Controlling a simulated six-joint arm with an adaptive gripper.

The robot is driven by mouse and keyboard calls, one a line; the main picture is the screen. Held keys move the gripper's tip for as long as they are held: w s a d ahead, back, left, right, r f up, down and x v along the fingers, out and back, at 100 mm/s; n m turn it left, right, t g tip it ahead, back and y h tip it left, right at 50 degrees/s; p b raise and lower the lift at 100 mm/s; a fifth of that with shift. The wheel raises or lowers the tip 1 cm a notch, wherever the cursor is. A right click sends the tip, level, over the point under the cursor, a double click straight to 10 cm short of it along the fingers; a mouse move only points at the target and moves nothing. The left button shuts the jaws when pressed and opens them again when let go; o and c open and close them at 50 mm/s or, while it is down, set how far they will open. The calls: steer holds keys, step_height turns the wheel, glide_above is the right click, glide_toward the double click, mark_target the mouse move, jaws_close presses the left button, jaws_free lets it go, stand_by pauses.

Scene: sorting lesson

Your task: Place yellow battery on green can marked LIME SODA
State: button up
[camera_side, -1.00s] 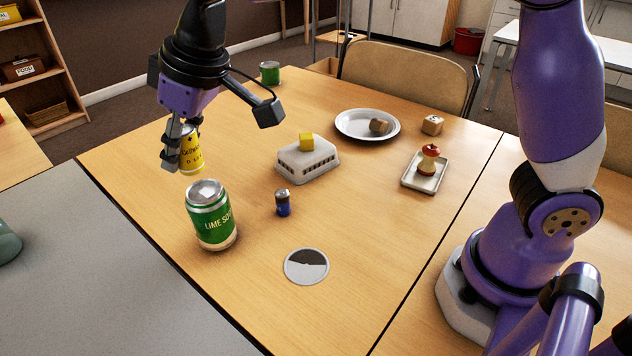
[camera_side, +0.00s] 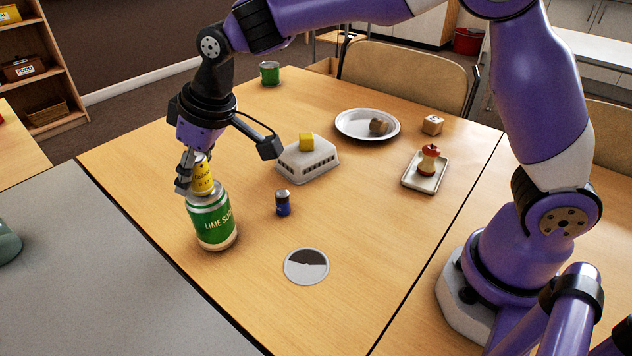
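The green can marked LIME SODA (camera_side: 213,224) stands upright near the table's left edge. The yellow battery (camera_side: 203,182) is upright at the top of this can, and its lower end appears to touch the can's lid. My gripper (camera_side: 188,184) is around the battery from above and appears shut on it. The gripper's fingers hide part of the battery's left side and part of the can's top.
A blue battery (camera_side: 283,205) stands right of the can, with a round grey disc (camera_side: 306,266) in front. A white slotted block (camera_side: 307,160) bears a yellow cube (camera_side: 307,142). A plate (camera_side: 350,131), tray (camera_side: 410,184), small cube (camera_side: 433,125) and another green can (camera_side: 270,73) are farther back.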

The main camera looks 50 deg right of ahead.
stand_by(0.3)
steer(key=v, duration=1.1)
steer(key=s+d+f+m+h, duration=0.1)
steer(key=s+d+f+m, duration=0.1)
steer(key=s+d, duration=0.5)
steer(key=s+d+f+m+t+h, duration=0.1)
steer(key=s+d+f+m, duration=0.2)
steer(key=s+d, duration=0.5)
steer(key=shift+s, duration=0.7)
